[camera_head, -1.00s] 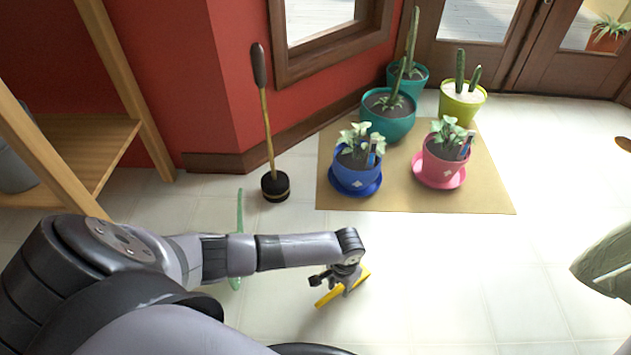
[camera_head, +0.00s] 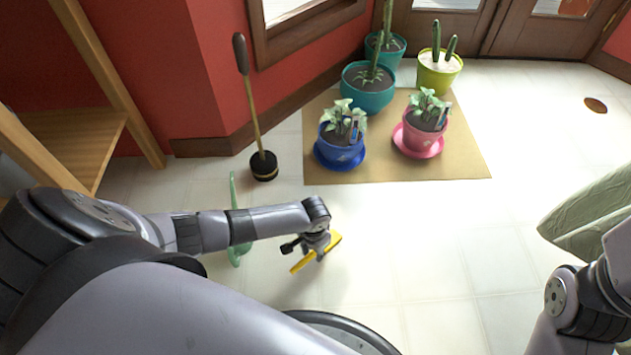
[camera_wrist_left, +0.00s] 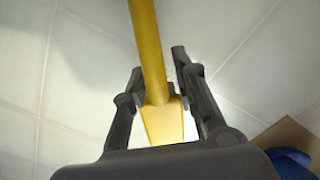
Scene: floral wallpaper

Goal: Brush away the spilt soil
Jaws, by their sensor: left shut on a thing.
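My left gripper (camera_head: 316,245) is shut on a yellow-handled tool (camera_head: 302,263) and holds it over the pale tiles; I cannot tell what its far end is. In the left wrist view the yellow handle (camera_wrist_left: 148,45) runs between the two dark fingers (camera_wrist_left: 158,105). A small round brown patch (camera_head: 596,105), which looks like the spilt soil, lies on the floor at the far right, well away from the left gripper. My right arm shows at the lower right, but its gripper is out of frame.
Potted plants stand on a brown mat (camera_head: 400,172), including a blue pot (camera_head: 340,150) and a pink pot (camera_head: 422,138). A long-handled black-headed tool (camera_head: 264,166) stands by the wall. A green object (camera_head: 236,225) lies left. Grey-green fabric (camera_head: 590,215) is at right. Middle floor is clear.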

